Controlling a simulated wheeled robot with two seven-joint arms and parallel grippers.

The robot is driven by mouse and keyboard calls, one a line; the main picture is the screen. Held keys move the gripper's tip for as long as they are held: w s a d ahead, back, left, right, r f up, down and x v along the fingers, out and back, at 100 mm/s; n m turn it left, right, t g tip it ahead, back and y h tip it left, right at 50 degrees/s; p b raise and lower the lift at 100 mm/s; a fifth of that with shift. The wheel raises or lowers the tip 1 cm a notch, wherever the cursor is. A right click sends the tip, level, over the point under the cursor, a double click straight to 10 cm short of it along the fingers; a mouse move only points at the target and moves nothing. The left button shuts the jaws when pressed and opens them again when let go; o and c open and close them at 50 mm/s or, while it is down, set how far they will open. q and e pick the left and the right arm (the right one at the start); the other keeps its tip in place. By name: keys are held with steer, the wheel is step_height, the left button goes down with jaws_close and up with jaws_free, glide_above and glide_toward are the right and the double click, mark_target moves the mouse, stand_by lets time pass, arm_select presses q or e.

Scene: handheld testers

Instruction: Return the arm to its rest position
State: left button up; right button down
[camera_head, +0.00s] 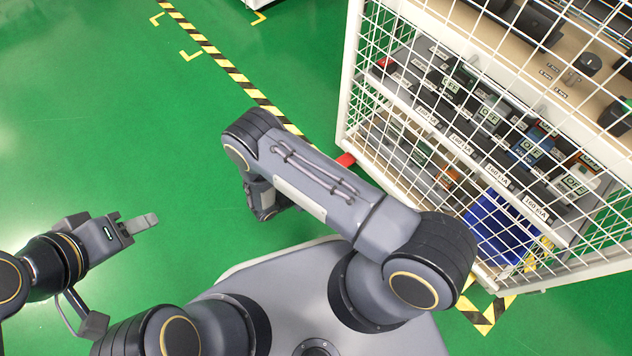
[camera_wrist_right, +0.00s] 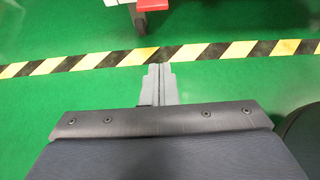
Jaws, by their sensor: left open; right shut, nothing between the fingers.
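My left gripper (camera_head: 140,224) is at the left in the head view, over bare green floor. Its jaws are open and nothing is seen between them. My right arm (camera_head: 320,190) is folded across the middle of the head view, in front of the white wire cage. Its gripper is mostly hidden behind the arm there. In the right wrist view my right gripper (camera_wrist_right: 158,84) points at the floor with its two grey fingers shut together and nothing between them.
The white wire cage (camera_head: 352,70) stands at the right, close to my right arm, with labelled testers (camera_head: 452,86) and a blue bin (camera_head: 490,225) inside. Yellow-black tape (camera_head: 215,55) crosses the green floor. The floor at left is clear.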

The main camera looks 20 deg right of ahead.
stand_by(0.4)
steer(key=d+r+m+g+y, duration=0.3)
steer(key=r+m, duration=0.3)
steer(key=r, duration=0.7)
steer(key=d+r+m+g+y, duration=0.2)
steer(key=d+r+m, duration=0.35)
steer(key=r, duration=0.75)
steer(key=s+a+r+m+t+y, duration=0.2)
steer(key=s+r+m+t+y, duration=0.55)
steer(key=s+r+m, duration=0.85)
step_height(320, 180, up, 39)
steer(key=s+n+g+y+p, duration=0.1)
steer(key=s+n+p, duration=0.1)
steer(key=p, duration=3.4)
steer(key=shift+s+n, duration=0.2)
steer(key=shift+n, duration=0.55)
steer(key=shift+d+y, duration=0.1)
steer(key=shift+y, duration=0.15)
